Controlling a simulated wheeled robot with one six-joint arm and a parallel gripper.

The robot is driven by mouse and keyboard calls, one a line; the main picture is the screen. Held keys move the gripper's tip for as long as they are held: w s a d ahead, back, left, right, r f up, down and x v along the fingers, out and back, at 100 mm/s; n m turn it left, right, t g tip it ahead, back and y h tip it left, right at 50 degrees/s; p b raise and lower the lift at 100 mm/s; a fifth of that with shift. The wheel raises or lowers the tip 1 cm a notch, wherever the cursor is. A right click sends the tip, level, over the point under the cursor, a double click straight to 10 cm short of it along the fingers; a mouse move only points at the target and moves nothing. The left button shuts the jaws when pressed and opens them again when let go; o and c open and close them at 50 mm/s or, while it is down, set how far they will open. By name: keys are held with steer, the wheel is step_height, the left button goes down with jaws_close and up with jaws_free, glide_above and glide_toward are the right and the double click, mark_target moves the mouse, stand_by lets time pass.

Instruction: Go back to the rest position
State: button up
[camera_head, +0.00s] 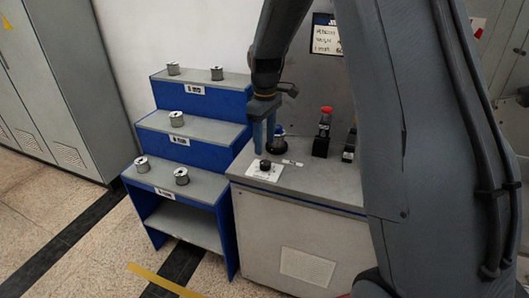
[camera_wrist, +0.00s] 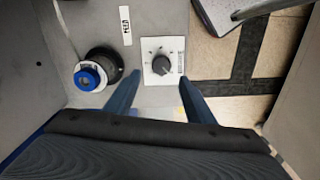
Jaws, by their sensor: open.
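My gripper (camera_head: 264,138) hangs from my arm over the front left part of the grey cabinet top (camera_head: 325,185). In the wrist view, the two blue fingers of my gripper (camera_wrist: 158,100) are spread apart with nothing between them. Ahead of the fingertips is a white plate with a black rotary knob (camera_wrist: 162,64), which also shows in the head view (camera_head: 265,166). Beside it stands a round black holder with a blue-topped piece (camera_wrist: 90,76), partly hidden behind the gripper in the head view.
A blue stepped rack (camera_head: 215,134) with several metal spools stands left of the cabinet. A red-topped device (camera_head: 325,130) and another dark device (camera_head: 349,146) stand toward the back right of the cabinet top. A grey locker (camera_head: 70,90) stands far left. Open floor lies in front.

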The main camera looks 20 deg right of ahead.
steer(key=shift+r, duration=0.45)
steer(key=shift+s, duration=0.3)
steer(key=s+f+m+t, duration=0.1)
steer(key=s+m, duration=0.7)
steer(key=s, duration=1.7)
steer(key=shift+m, duration=0.4)
